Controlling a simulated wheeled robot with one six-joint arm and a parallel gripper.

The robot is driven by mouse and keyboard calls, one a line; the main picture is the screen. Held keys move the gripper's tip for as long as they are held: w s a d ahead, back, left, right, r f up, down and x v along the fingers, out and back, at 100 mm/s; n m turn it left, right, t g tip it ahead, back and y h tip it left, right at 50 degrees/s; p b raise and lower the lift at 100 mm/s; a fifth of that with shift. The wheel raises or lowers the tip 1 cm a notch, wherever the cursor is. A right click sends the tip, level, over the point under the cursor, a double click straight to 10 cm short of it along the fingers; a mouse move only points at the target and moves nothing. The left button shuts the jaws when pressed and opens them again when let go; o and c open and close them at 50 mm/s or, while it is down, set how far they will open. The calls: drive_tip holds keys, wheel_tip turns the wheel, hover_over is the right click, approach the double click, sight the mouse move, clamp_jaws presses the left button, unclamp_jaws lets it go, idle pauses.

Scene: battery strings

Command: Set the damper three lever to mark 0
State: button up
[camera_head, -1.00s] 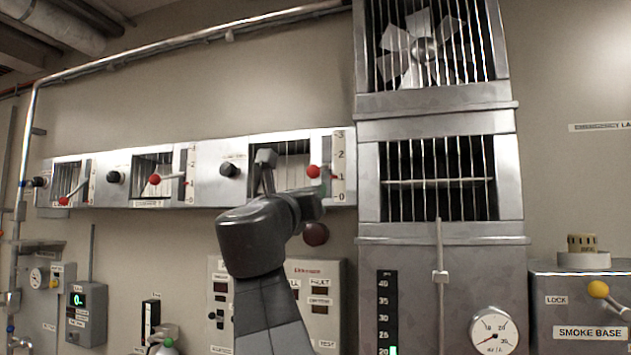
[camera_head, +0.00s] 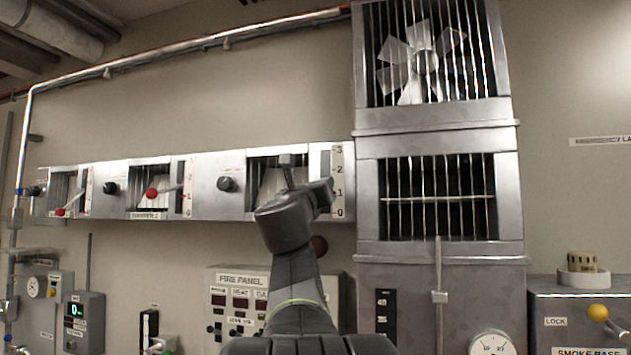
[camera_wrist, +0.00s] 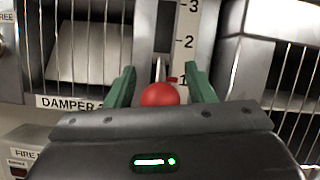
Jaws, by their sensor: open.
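The damper three lever ends in a red ball knob (camera_wrist: 160,94), seen in the wrist view between my gripper's two green fingers. My gripper (camera_wrist: 159,73) is open, with a finger on either side of the knob; I cannot tell whether either touches it. The lever's red pointer is close to mark 1 on the white scale (camera_wrist: 188,45). Mark 0 is hidden in the wrist view, but the scale shows from 3 to 0 in the head view (camera_head: 337,178). There my arm hides the knob.
Two other dampers with red knobs (camera_head: 152,193) (camera_head: 60,212) are to the left on the same duct. A black knob (camera_head: 226,184) is beside damper three. The barred fan column (camera_head: 438,140) stands close to the right. A fire panel (camera_head: 240,282) is below.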

drive_tip(key=shift+w+r, duration=0.1)
drive_tip(key=shift+w, duration=0.1)
clamp_jaws()
drive_tip(key=shift+d+f+b, duration=0.1)
drive_tip(key=shift+f+b, duration=0.1)
drive_tip(key=shift+b, duration=0.2)
drive_tip(key=shift+f+b, duration=0.25)
drive_tip(key=shift+b, duration=0.65)
drive_tip(key=shift+w+d+f+t+b, duration=0.1)
drive_tip(key=shift+w+f+t+b, duration=0.25)
drive_tip(key=shift+b, duration=0.85)
drive_tip(key=shift+w+d+f+t+b, duration=0.1)
drive_tip(key=shift+w+f+b, duration=0.1)
drive_tip(key=shift+f+b, duration=0.7)
drive_tip(key=shift+w+f+t+b, duration=0.15)
drive_tip(key=shift+w+b, duration=0.1)
drive_tip(key=shift+b, duration=1.2)
